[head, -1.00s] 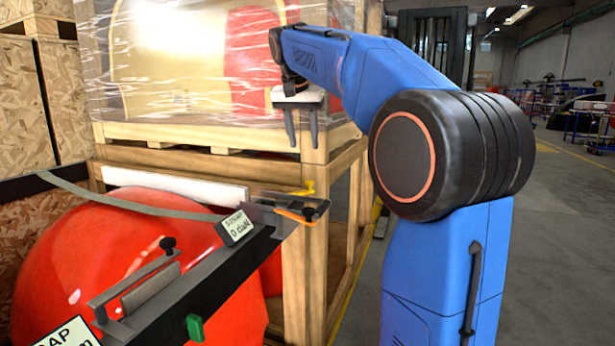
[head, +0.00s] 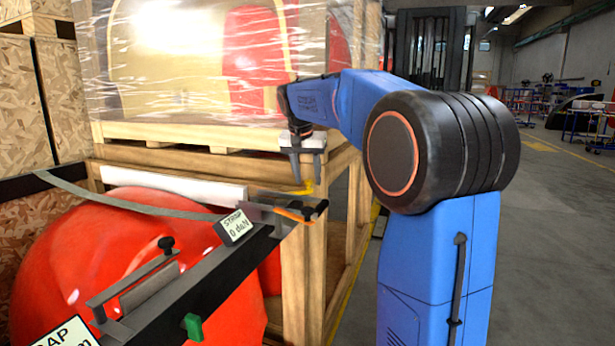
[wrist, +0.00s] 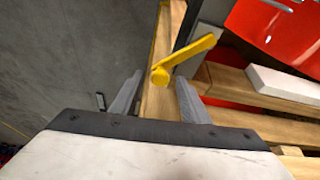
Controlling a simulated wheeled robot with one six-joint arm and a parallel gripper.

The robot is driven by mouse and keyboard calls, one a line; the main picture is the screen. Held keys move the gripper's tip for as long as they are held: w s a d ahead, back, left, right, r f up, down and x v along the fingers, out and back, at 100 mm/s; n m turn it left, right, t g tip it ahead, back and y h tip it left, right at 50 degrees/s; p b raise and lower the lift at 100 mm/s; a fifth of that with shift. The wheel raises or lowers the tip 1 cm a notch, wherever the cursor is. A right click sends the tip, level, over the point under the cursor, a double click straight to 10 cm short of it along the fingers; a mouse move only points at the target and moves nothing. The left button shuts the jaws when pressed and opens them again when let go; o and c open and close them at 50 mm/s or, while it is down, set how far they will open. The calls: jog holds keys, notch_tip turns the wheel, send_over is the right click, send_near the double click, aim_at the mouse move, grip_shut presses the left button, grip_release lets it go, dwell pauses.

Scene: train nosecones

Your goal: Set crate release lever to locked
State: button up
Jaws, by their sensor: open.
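The crate release lever is the yellow handle (head: 303,189) at the corner post of the wooden crate (head: 298,270). In the wrist view the lever (wrist: 188,58) has a round hub at its lower left end, and its arm slants up to the right. My gripper (head: 309,180) points down just above the lever in the head view. In the wrist view my gripper (wrist: 155,95) has its fingers apart and empty, with the lever's hub beyond and between the tips. I cannot tell whether either finger touches the lever.
A dark beam with a strap gauge (head: 234,227) and an orange handle (head: 295,215) lies close below the lever. Open floor (head: 560,240) lies to the right.

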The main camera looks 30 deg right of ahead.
aim_at(307, 182)
jog(key=shift+c, duration=0.7)
grip_shut()
jog(key=shift+s, duration=0.15)
jog(key=shift+s+a+m+g+h, duration=0.15)
jog(key=shift+s+a+m+g, duration=0.65)
jog(key=shift+m, duration=0.9)
jog(key=shift+s+a+m+g+h, duration=0.2)
jog(key=shift+s+a+m+g, duration=0.25)
jog(key=shift+s+m, duration=0.95)
jog(key=shift+s+a+m+g+h, duration=0.15)
jog(key=shift+s+a+m+g, duration=0.5)
jog(key=shift+m, duration=1.35)
jog(key=shift+o, duration=0.7)
grip_release()
